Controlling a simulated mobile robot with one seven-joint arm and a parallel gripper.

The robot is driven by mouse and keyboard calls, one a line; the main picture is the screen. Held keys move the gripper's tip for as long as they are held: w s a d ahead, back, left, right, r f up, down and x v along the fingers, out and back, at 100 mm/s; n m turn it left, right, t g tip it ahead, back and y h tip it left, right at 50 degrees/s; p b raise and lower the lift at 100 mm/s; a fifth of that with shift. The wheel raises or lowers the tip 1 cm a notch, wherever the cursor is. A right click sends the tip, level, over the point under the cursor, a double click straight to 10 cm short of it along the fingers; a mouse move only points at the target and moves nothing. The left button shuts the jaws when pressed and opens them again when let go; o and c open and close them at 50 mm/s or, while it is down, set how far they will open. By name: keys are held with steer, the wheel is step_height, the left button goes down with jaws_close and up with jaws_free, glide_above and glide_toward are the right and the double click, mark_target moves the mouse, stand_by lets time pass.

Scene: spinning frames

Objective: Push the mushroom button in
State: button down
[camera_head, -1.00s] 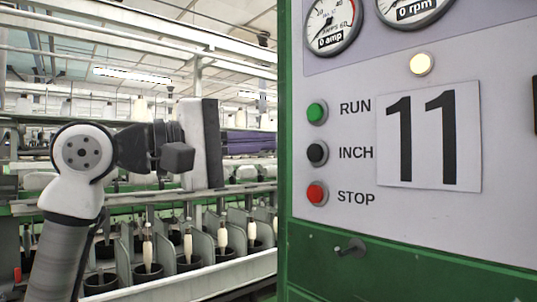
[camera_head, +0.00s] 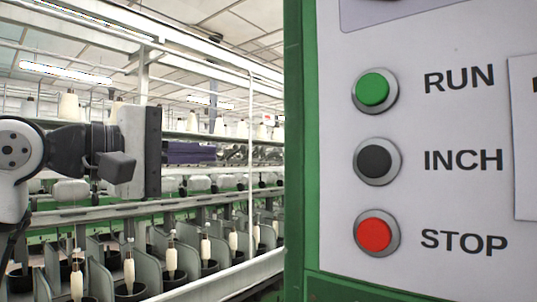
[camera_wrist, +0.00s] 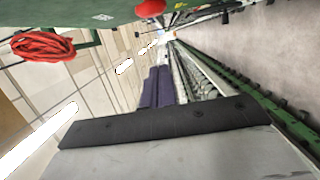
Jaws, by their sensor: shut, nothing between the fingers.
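In the head view, a green RUN button (camera_head: 372,90), a black INCH button (camera_head: 374,161) and a red STOP button (camera_head: 373,233) stand in a column on the pale panel, each in a metal ring. In the wrist view, a red rounded knob (camera_wrist: 150,8) sticks out from a green surface at the top edge, partly cut off; it may be a mushroom button. My gripper (camera_head: 152,151) is to the left of the panel, apart from the buttons. It is shut and empty. Its grey body with a dark strip (camera_wrist: 170,122) fills the lower wrist view.
The green cabinet edge (camera_head: 300,150) stands between my arm and the panel buttons. Spinning frames with rows of bobbins (camera_head: 171,259) run behind my arm. A red coil (camera_wrist: 42,46) hangs on the green surface. Open floor (camera_wrist: 265,50) shows at right in the wrist view.

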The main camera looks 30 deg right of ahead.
steer(key=s+d+p, duration=0.2)
steer(key=d+p, duration=0.1)
steer(key=d, duration=0.8)
steer(key=shift+s+d, duration=0.2)
steer(key=shift+s, duration=0.1)
steer(key=shift+s+d, duration=0.2)
steer(key=shift+s, duration=0.35)
steer(key=shift+s+d, duration=0.15)
steer(key=shift+s, duration=0.4)
steer(key=shift+f, duration=0.1)
steer(key=a+b, duration=0.3)
steer(key=a, duration=1.1)
steer(key=shift+s, duration=0.45)
